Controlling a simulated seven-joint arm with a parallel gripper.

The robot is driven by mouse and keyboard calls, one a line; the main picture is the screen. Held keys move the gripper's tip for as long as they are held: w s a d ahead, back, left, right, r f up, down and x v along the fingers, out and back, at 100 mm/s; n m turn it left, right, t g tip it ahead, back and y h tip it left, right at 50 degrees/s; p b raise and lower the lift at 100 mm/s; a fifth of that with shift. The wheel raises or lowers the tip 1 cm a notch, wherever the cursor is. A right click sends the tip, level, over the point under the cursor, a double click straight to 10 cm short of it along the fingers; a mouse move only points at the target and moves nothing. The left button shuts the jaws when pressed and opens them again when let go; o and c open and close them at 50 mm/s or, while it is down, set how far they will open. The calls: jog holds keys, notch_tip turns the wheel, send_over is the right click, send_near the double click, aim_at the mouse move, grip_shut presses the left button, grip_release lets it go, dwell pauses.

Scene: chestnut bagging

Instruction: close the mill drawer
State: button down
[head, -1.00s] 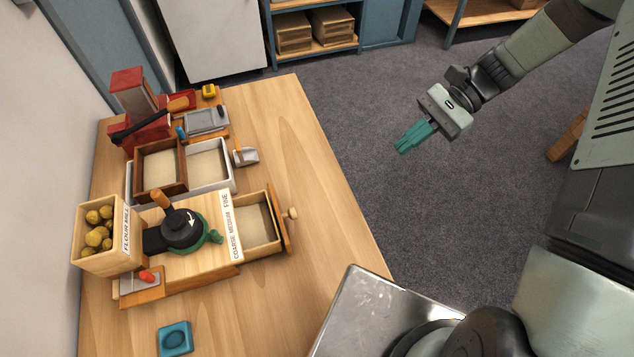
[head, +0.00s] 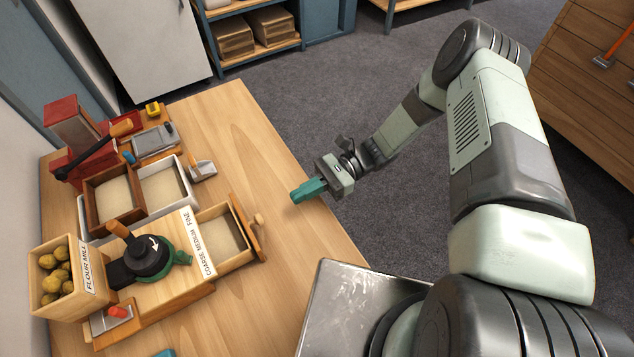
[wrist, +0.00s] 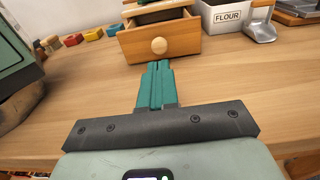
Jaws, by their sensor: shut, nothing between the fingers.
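The flour mill (head: 170,285) is a wooden box with a dark crank and a hopper of chestnuts on the table. Its drawer (head: 243,228) is pulled out toward the right, with pale flour inside and a round knob (head: 258,220) on its front. In the wrist view the drawer front (wrist: 180,40) faces me, and its knob (wrist: 159,46) is just beyond my fingertips. My gripper (head: 296,196) is shut and empty, with teal fingers pointing left. It is right of the knob and apart from it. The fingers (wrist: 158,68) line up with the knob in the wrist view.
A white bin labelled FLOUR (wrist: 225,17) and a metal scoop (wrist: 260,28) stand right of the drawer in the wrist view. A brown tray (head: 113,192) and red machine (head: 80,130) sit behind the mill. The table's right strip is clear.

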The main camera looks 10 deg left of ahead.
send_near(229, 240)
jog(key=r, duration=0.1)
jog(key=w+d+r, duration=0.1)
jog(key=shift+r, duration=0.35)
jog(key=x, duration=1.1)
jog(key=shift+s+a+r, duration=0.2)
jog(key=shift+a+r, duration=0.05)
jog(key=shift+r, duration=0.1)
jog(key=v, duration=1.4)
jog(key=shift+w+d, duration=0.3)
jog(key=shift+d, duration=0.1)
